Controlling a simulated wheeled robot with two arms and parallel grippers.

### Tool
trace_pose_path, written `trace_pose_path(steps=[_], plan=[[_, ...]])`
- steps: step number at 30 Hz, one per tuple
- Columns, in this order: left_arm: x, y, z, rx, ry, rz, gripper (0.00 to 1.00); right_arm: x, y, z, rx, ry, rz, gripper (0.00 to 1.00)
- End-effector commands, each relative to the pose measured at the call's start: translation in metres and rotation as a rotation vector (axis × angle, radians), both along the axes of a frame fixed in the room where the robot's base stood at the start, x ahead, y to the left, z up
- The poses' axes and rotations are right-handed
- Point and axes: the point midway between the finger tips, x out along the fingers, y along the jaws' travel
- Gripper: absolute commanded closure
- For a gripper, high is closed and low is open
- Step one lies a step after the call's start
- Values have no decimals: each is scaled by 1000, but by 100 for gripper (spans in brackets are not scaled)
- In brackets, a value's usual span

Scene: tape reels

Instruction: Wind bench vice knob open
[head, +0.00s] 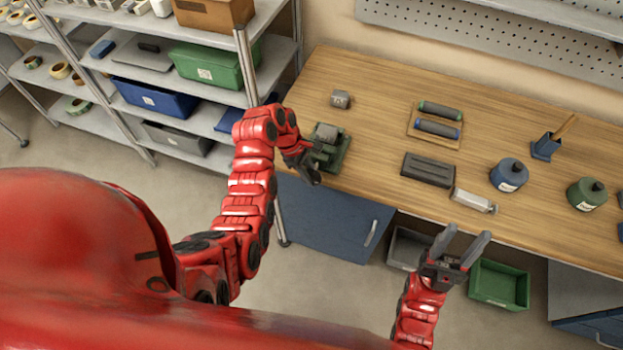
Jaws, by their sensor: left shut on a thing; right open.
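The bench vice (331,153) is a green body with grey metal jaws, standing at the front left part of the wooden workbench. My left gripper (312,170) is at the vice's front left side, shut on what appears to be its knob. The knob itself is hidden by the fingers, and how far the vice jaws stand apart is too small to tell. My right gripper (462,248) is open and empty, in front of the bench edge and above the floor bins, apart from the vice.
A shelf rack (250,65) stands left. A green bin (499,285) lies below.

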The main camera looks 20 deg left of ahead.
Motion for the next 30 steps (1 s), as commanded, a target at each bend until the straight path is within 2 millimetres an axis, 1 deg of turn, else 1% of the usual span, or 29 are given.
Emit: trace_pose_path(steps=[1, 8, 11, 15, 18, 26, 30], plan=[[0, 4, -5, -47, 2, 7, 100, 0, 0, -10, 0, 0, 0, 50], [0, 6, -6, -266, 12, 5, 100, 0, 0, -28, 0, 0, 0, 50], [0, 8, -7, -361, 16, 3, 100, 0, 0, -38, 0, 0, 0, 50], [0, 9, -10, -488, 18, 3, 100, 0, 0, -58, 0, 0, 0, 50], [0, 9, -10, -558, 19, 3, 100, 0, 0, -69, 0, 0, 0, 50], [0, 10, -11, -677, 24, 3, 100, 0, 0, -96, 0, 0, 0, 50], [0, 11, -11, -735, 27, 2, 100, 0, 0, -114, 0, 0, 0, 50]])
